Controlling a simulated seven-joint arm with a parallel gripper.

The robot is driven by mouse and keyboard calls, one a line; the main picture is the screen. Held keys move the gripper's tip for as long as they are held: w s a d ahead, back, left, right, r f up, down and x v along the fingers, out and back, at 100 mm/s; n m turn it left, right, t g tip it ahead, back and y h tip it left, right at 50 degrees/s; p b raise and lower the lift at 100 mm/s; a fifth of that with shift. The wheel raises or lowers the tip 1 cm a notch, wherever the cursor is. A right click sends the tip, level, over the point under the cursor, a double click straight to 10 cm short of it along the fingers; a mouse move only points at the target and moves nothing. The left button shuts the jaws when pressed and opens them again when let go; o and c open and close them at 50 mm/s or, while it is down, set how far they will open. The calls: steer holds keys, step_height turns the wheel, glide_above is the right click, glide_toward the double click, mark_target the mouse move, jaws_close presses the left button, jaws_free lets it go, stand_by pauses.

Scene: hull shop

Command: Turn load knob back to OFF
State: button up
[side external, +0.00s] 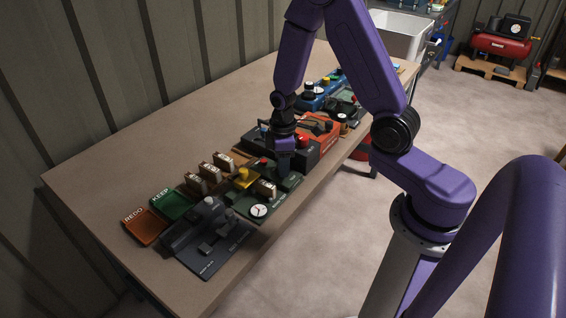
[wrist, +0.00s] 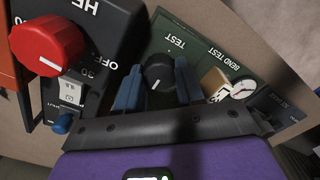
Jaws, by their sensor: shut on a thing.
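A black round knob (wrist: 158,72) with a white pointer line sits on the green bend-test panel (wrist: 195,50), beside a TEST label; I take it as the load knob. My gripper (wrist: 158,86) has its two blue fingers on either side of this knob, shut on it. The pointer line points toward the bottom of the wrist view. No OFF mark is readable beside this knob. In the side view, my gripper (side external: 283,172) reaches down onto the right end of the green panel (side external: 283,190) and hides the knob.
A black box (wrist: 105,35) with a large red knob (wrist: 47,45) and a white rocker switch (wrist: 70,90) stands close beside my fingers. A dial gauge (side external: 258,211) is on the green panel. An orange REDO tray (side external: 145,227) and green KEEP tray (side external: 170,204) lie at the left.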

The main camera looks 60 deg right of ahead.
steer(key=shift+n, duration=0.5)
steer(key=o, duration=1)
steer(key=shift+o, duration=0.2)
step_height(320, 180, up, 17)
steer(key=shift+r, duration=0.2)
